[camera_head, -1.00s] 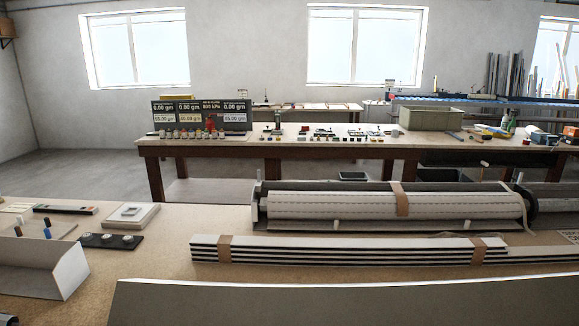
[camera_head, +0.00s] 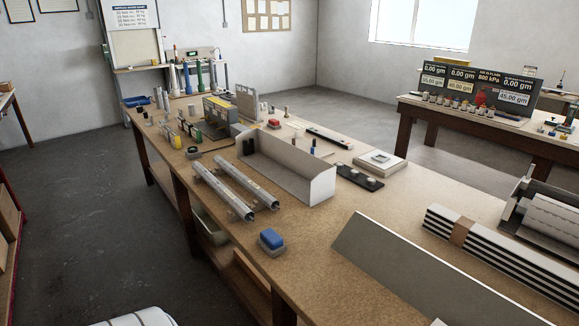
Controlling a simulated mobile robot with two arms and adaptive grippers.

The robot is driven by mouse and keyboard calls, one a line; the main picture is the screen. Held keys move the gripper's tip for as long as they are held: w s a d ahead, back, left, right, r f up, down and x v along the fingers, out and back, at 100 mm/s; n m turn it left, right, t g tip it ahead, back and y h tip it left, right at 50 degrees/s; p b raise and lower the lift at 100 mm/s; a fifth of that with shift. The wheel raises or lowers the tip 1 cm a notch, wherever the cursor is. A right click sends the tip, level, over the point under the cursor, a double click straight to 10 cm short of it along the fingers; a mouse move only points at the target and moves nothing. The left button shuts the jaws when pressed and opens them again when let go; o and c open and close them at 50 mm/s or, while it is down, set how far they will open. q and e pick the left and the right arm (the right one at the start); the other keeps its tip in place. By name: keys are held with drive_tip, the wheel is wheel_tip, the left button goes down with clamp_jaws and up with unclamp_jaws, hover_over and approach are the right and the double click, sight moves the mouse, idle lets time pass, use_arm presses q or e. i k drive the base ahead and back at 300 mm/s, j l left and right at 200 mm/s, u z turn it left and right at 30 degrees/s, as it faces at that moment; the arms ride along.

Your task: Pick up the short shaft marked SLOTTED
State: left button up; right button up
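Two silver octagonal-looking shafts lie side by side on small supports on the workbench in the head view, a left one (camera_head: 222,192) and a right one (camera_head: 248,183). Their near ends face the bench's front edge. I cannot read any marking on either, so I cannot tell which one, if any, is marked SLOTTED. They look close in length. Neither of my grippers is in view.
The long wooden bench (camera_head: 300,245) holds a grey open-sided tray (camera_head: 290,178) right of the shafts. A blue-topped block (camera_head: 271,240) sits near the front edge. A large grey panel (camera_head: 400,265) and bundled striped profiles (camera_head: 480,240) lie to the right. Open floor lies left.

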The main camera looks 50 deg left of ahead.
sight(247, 215)
drive_tip(key=u, duration=0.5)
drive_tip(key=i+j+u, duration=0.1)
drive_tip(key=u, duration=0.85)
drive_tip(key=i+u, duration=0.1)
drive_tip(key=u, duration=0.4)
